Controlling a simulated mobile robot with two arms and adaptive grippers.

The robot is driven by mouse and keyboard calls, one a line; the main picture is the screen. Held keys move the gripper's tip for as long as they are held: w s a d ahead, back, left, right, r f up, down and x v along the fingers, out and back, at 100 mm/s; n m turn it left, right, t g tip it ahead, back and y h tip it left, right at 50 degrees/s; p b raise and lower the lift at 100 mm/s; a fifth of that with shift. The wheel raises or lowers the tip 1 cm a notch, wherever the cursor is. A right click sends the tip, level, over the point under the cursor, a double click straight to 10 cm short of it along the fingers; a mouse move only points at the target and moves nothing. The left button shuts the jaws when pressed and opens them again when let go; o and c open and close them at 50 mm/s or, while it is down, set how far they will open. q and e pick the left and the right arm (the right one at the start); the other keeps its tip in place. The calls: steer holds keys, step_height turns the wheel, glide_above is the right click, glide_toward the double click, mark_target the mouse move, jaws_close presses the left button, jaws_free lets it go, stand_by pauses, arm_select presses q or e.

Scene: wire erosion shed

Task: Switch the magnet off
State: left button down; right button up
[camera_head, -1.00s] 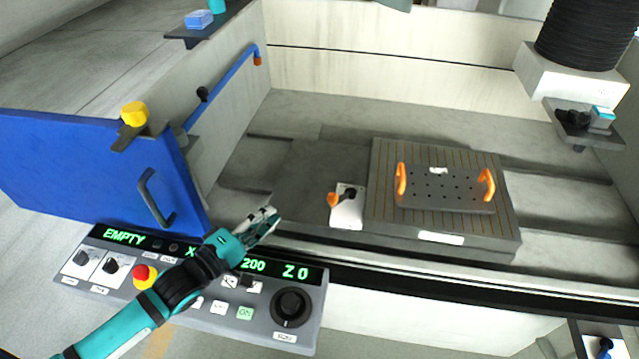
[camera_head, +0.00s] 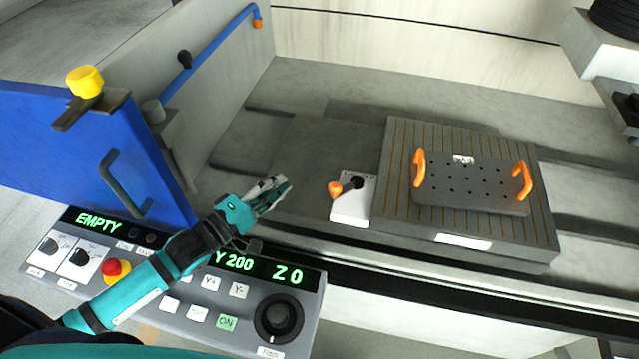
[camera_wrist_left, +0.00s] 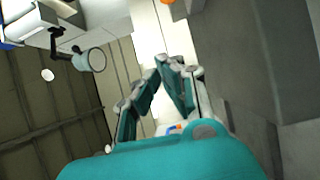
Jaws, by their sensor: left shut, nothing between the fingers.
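The magnet (camera_head: 394,215) is a dark block with brass-coloured stripes on the machine bed. At its left side is a white switch plate (camera_head: 350,208) with a black pivot and a short lever (camera_head: 336,189) with an orange knob. The lever points left. My left gripper (camera_head: 284,185) is shut and empty, a short way left of the orange knob and apart from it. In the left wrist view the fingertips (camera_wrist_left: 172,62) come together. An orange piece shows at the top edge there, too cut off to name. My right gripper is not seen.
A dark perforated plate (camera_head: 470,186) with two orange handles lies on the magnet. The control panel (camera_head: 297,337) with knobs and a red button is under my left arm. An open blue door (camera_head: 60,150) stands at left. The bed around the lever is clear.

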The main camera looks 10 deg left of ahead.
arm_select(q)
step_height(320, 180, down, 3)
steer(key=shift+w+r+b, duration=0.15)
steer(key=shift+b, duration=0.7)
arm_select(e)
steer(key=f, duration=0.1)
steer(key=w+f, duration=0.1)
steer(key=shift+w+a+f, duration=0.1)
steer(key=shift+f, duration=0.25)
